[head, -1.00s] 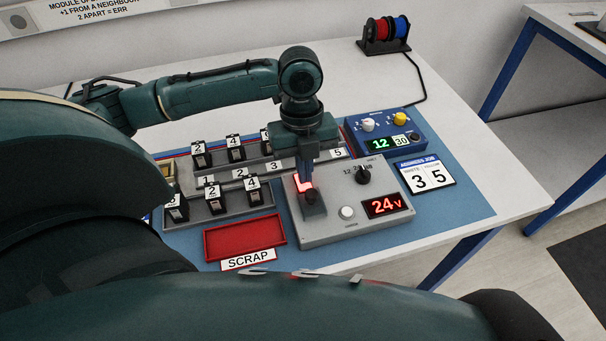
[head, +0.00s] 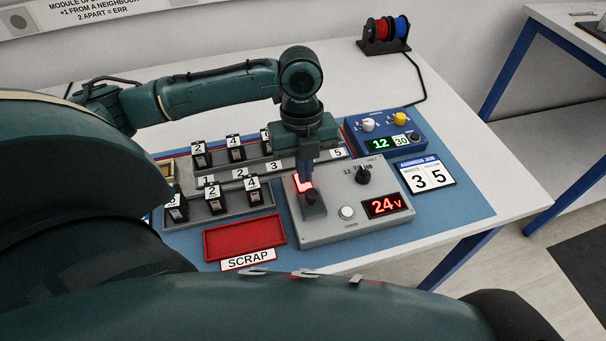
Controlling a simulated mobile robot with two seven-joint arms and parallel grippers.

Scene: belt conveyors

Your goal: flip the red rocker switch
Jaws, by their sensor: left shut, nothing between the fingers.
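The red rocker switch (head: 302,184) glows on the left part of a grey control box (head: 335,229). My right gripper is not in view.
On the box are a black knob (head: 362,174) and a white button (head: 347,212). A blue unit (head: 384,132) stands behind it. A red scrap tray (head: 244,237) and racks of numbered black modules (head: 215,205) are at left. Blue mat (head: 455,212) is clear at right.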

